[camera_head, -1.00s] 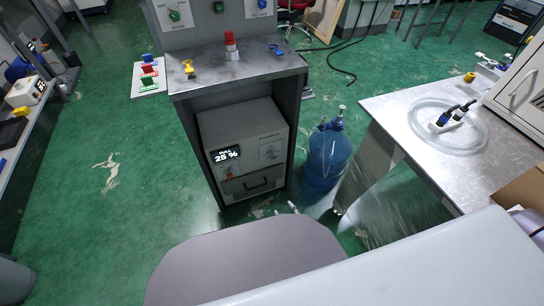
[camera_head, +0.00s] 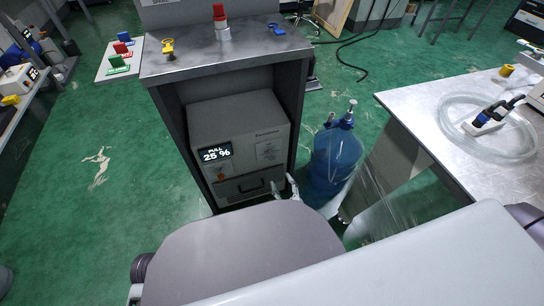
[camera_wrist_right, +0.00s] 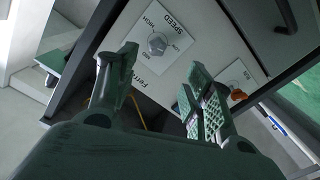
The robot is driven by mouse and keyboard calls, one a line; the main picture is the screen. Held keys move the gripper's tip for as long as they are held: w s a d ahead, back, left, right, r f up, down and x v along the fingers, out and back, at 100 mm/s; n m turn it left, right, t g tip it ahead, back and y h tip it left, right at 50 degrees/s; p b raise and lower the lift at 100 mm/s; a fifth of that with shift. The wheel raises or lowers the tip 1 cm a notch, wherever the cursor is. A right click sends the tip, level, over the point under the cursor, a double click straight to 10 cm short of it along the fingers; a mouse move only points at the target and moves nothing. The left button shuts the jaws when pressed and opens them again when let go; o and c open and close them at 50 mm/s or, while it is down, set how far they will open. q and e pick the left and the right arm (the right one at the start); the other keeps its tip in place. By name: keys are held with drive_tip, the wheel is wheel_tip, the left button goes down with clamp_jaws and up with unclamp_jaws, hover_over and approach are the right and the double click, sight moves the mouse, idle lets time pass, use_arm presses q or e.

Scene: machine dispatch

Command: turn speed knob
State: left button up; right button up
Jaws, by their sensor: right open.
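The speed knob (camera_wrist_right: 157,43), a grey metal knob on a white plate marked SPEED, shows in the right wrist view on the front of the grey machine (camera_head: 238,122). I cannot make out the knob in the head view. My right gripper (camera_wrist_right: 155,85) is open, its two green-grey fingers apart and empty; the knob appears beyond and between the fingertips, with a gap that I cannot measure. In the head view the right gripper (camera_head: 286,189) shows only in part, by the machine's lower right front. My left gripper is not in view.
The machine stands inside a dark cabinet (camera_head: 300,110), whose side walls flank it. Its display (camera_head: 215,152) reads 25 %. An orange switch (camera_wrist_right: 240,93) sits near the knob. A blue bottle (camera_head: 334,160) stands just right, beside a metal table (camera_head: 410,105).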

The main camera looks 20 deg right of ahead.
sight(273, 158)
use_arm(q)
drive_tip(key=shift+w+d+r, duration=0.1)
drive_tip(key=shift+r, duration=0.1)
use_arm(e)
drive_tip(key=shift+w+d+r, duration=0.1)
drive_tip(key=shift+w+r, duration=0.1)
drive_tip(key=shift+w, duration=0.05)
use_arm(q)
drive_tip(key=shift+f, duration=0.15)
use_arm(e)
drive_tip(key=shift+w, duration=0.2)
drive_tip(key=w+b, duration=0.2)
drive_tip(key=w, duration=0.3)
drive_tip(key=w+b, duration=0.2)
drive_tip(key=w, duration=0.3)
drive_tip(key=shift+w+a, duration=0.2)
drive_tip(key=shift+w, duration=0.1)
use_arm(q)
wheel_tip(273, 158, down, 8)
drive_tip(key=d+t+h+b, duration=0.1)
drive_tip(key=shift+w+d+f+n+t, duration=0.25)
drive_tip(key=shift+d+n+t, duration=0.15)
use_arm(e)
drive_tip(key=shift+w, duration=1.45)
drive_tip(key=c, duration=1.1)
drive_tip(key=shift+o, duration=0.2)
